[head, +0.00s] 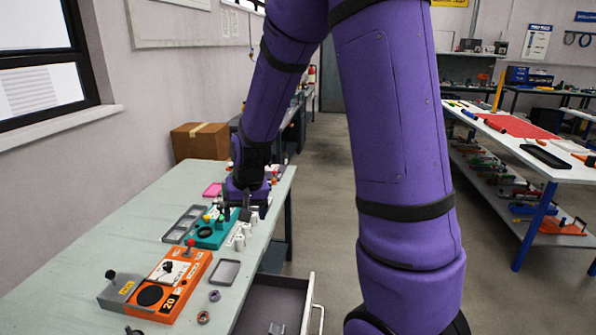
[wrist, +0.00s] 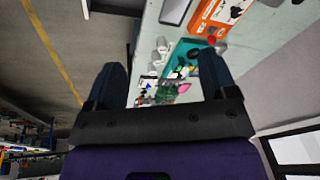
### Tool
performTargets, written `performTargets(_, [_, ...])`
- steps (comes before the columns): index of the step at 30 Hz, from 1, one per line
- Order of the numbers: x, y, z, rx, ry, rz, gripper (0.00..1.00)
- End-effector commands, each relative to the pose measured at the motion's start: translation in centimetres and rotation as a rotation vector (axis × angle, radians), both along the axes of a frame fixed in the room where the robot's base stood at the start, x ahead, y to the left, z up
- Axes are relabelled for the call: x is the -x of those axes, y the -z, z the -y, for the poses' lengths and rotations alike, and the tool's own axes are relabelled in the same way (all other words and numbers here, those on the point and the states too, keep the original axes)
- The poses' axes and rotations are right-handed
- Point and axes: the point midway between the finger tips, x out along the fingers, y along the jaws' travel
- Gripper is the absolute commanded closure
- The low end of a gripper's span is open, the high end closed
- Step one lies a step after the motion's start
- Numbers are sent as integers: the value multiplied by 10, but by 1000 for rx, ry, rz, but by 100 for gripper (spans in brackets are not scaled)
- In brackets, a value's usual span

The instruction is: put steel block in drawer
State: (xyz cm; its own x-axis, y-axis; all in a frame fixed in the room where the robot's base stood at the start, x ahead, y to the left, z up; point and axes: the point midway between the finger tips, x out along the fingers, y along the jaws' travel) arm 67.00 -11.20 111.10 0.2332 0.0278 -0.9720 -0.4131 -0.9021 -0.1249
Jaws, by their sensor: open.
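The drawer (head: 262,303) under the workbench stands pulled open at the bottom of the head view, its handle facing right. A small grey metallic piece (head: 277,328) lies inside it, cut by the frame edge; I cannot tell whether it is the steel block. No other steel block can be made out for certain. My gripper (head: 245,200) is over the far part of the bench, above small parts near the teal unit (head: 207,234). In the wrist view my gripper (wrist: 160,62) is open, with nothing held between its fingers.
The bench (head: 105,240) holds an orange unit (head: 172,285), a grey box with a black knob (head: 120,290), a grey tray (head: 224,272) and small rings. A cardboard box (head: 200,141) stands beyond. A white table (head: 510,150) is at right, across open floor.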

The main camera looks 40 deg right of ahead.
Motion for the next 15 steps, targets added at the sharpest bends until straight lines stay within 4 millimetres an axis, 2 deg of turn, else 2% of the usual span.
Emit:
performTargets(1, [8,-20,-4,6,-22,19,21])
performTargets(6, [39,-72,-16,29,-99,59,21])
performTargets(15, [108,-145,-32,79,-228,128,21])
